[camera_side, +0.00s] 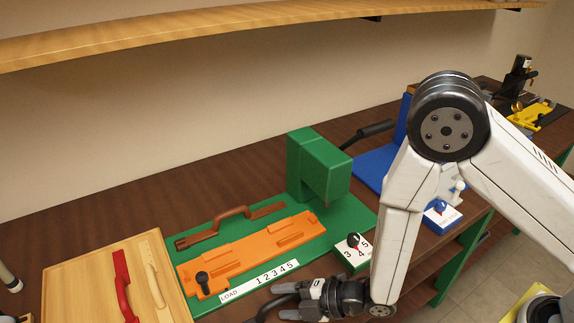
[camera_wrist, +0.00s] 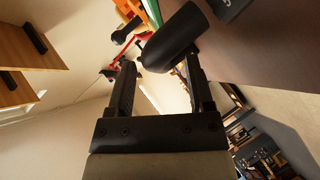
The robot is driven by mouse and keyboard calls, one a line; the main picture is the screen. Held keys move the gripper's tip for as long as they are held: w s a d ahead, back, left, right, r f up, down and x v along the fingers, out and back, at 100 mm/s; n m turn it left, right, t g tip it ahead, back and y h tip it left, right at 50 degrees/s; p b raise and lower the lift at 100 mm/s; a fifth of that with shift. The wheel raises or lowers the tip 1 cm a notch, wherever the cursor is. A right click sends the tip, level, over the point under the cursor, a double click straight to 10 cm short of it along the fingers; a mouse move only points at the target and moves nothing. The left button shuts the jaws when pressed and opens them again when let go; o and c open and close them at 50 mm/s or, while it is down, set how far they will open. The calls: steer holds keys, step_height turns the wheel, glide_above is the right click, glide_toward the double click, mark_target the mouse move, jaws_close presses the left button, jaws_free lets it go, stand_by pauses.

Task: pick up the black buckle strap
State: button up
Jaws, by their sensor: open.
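My gripper (camera_side: 287,301) is at the bottom of the side view, by the front edge of the bench, with its fingers apart and pointing left. In the wrist view my gripper (camera_wrist: 160,65) is open, with a dark rounded piece (camera_wrist: 175,37) at its fingertips. A thin black curved piece (camera_side: 266,306) shows between the fingers in the side view, running down out of the picture. I cannot tell for sure that this is the black buckle strap, or whether the fingers touch it.
A wooden board (camera_side: 82,279) with a red strap (camera_side: 124,288) and a beige strap (camera_side: 154,273) lies at left. A green base (camera_side: 340,219) carries an orange fixture (camera_side: 245,254), a brown handled piece and a green press (camera_side: 322,168). A white dial block (camera_side: 352,257) is near my arm.

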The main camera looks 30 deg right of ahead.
steer(key=shift+x, duration=1.15)
jaws_close()
